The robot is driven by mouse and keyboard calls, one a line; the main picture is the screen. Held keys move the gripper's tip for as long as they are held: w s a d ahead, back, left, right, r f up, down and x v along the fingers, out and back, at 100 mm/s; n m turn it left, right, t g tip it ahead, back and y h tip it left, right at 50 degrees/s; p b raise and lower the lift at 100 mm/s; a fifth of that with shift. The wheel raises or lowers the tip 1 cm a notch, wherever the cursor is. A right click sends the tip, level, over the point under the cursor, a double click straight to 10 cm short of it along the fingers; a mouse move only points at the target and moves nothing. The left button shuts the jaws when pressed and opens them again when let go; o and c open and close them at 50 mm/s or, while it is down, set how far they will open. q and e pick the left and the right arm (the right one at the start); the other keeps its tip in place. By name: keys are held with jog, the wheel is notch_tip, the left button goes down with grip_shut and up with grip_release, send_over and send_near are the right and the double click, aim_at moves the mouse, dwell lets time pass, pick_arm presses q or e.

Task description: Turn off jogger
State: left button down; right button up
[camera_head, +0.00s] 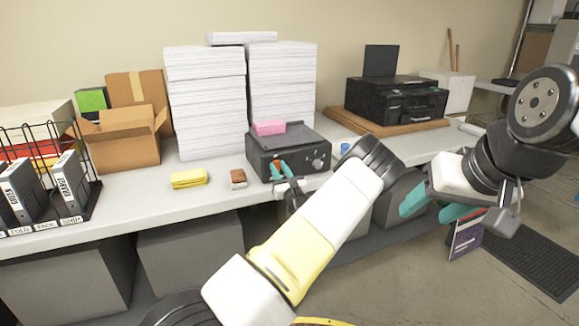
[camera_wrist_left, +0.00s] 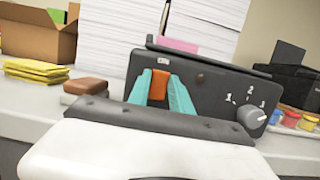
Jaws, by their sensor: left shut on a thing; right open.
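The jogger is a dark box (camera_head: 258,163) on the table, and its front panel (camera_wrist_left: 212,100) fills the middle of the left wrist view. The panel carries an orange rocker switch (camera_wrist_left: 160,84), a small brown button (camera_wrist_left: 200,78) and a grey knob (camera_wrist_left: 251,115) with marks 1, 2 and 3. My left gripper (camera_head: 279,169) is at the panel, its teal fingers shut on either side of the orange switch. The switch's lower part is hidden by my gripper. My right gripper (camera_head: 433,208) is open and empty, off the table's front edge at the right.
A pink block (camera_head: 268,128) lies on the jogger. Tall paper stacks (camera_head: 205,105) stand behind it. A printer (camera_head: 395,100) stands right, an open carton (camera_head: 122,145) left.

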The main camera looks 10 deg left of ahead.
pick_arm(q)
jog(key=shift+f+t+y, duration=0.1)
jog(key=shift+t+y, duration=0.2)
jog(key=shift+t, duration=0.1)
jog(key=c, duration=1.2)
grip_release()
jog(key=shift+o, duration=0.2)
